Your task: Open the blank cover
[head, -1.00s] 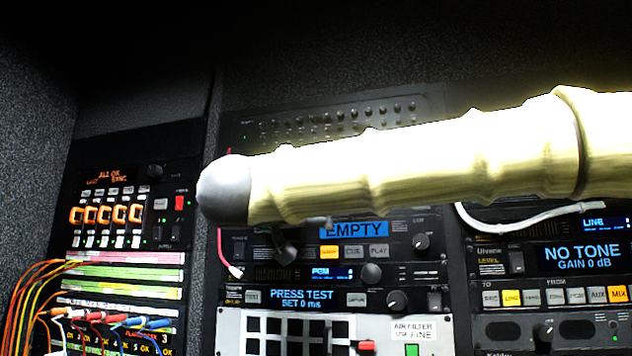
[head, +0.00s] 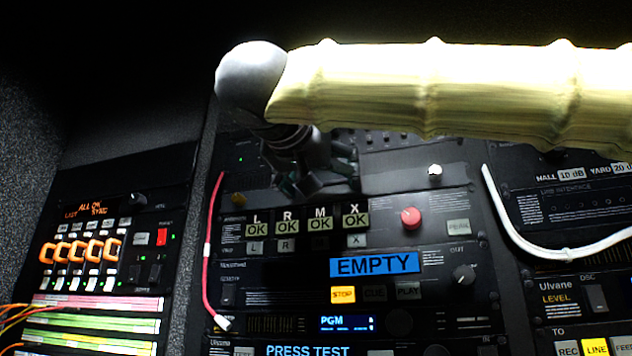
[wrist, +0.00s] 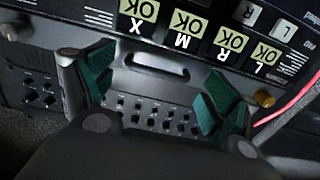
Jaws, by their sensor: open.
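The blank cover looks to be the plain dark panel (head: 400,181) with a thumbscrew (head: 435,170) at its right and a brass one (head: 238,197) at its left. In the wrist view the cover (wrist: 207,89) carries a dark bar handle (wrist: 157,67), flat against the rack. My gripper (head: 318,182) is in front of the cover and hides its middle in the head view. In the wrist view my gripper (wrist: 158,88) is open, with green pads either side of the handle. I cannot tell whether they touch the cover.
A row of OK displays (head: 320,223) is just below the cover. A red cable (head: 208,250) hangs at the left, a white cable (head: 540,240) at the right. A panel of small sockets (wrist: 155,117) lies beyond the handle in the wrist view.

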